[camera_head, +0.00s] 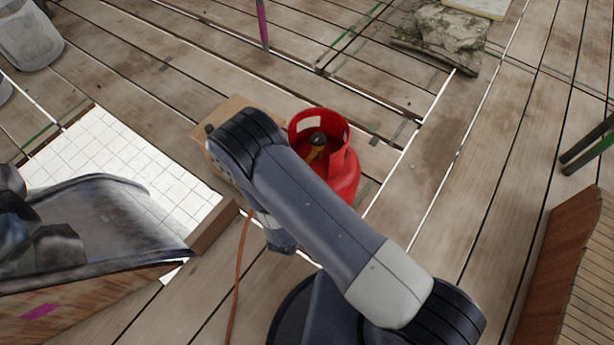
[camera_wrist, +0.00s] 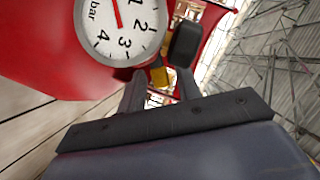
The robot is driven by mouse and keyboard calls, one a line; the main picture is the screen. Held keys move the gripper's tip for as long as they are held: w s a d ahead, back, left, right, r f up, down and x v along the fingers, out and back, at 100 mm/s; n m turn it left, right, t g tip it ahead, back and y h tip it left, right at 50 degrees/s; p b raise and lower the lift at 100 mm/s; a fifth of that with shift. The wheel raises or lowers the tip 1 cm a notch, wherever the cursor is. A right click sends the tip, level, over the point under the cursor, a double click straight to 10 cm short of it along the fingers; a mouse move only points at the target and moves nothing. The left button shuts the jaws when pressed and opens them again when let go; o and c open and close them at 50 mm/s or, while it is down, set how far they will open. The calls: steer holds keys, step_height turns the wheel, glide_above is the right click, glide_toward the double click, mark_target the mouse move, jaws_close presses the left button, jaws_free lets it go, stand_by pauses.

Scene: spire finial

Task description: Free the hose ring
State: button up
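A red gas cylinder (camera_head: 343,168) with an open collar stands on the planks in the head view, partly behind my arm. A dark and yellow fitting (camera_head: 316,146) sits inside its collar. An orange hose (camera_head: 238,275) runs down from behind my arm; I cannot make out its ring. In the wrist view, a round white pressure gauge (camera_wrist: 118,28) is close, at upper left, against red metal. My gripper (camera_wrist: 161,88) has its two fingers apart, with a small yellow part (camera_wrist: 160,76) showing between them; contact cannot be told. A black block (camera_wrist: 185,44) is by the right finger.
A tan box (camera_head: 232,106) is beside the cylinder, behind my arm. A white tiled patch (camera_head: 125,160) and a dark tray-like object (camera_head: 85,215) lie at left. Stone rubble (camera_head: 440,35) is at the top right. The planks right of the cylinder are clear.

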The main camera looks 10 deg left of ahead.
steer(key=shift+o, duration=0.3)
steer(key=shift+s, duration=0.1)
steer(key=v, duration=1)
steer(key=shift+s+r+p, duration=0.15)
steer(key=shift+s+p, duration=0.15)
steer(key=shift+p, duration=0.15)
steer(key=shift+w, duration=0.15)
steer(key=b+x, duration=0.1)
steer(key=x, duration=0.9)
steer(key=shift+w, duration=0.25)
steer(key=shift+s, duration=0.1)
steer(key=d+p+v, duration=0.1)
steer(key=v, duration=0.9)
steer(key=w+f+m+b, duration=0.2)
steer(key=w+f, duration=0.1)
steer(key=w, duration=0.6)
steer(key=shift+w+f+t+b, duration=0.2)
steer(key=shift+w+t+b, duration=0.15)
steer(key=shift+w+t, duration=0.05)
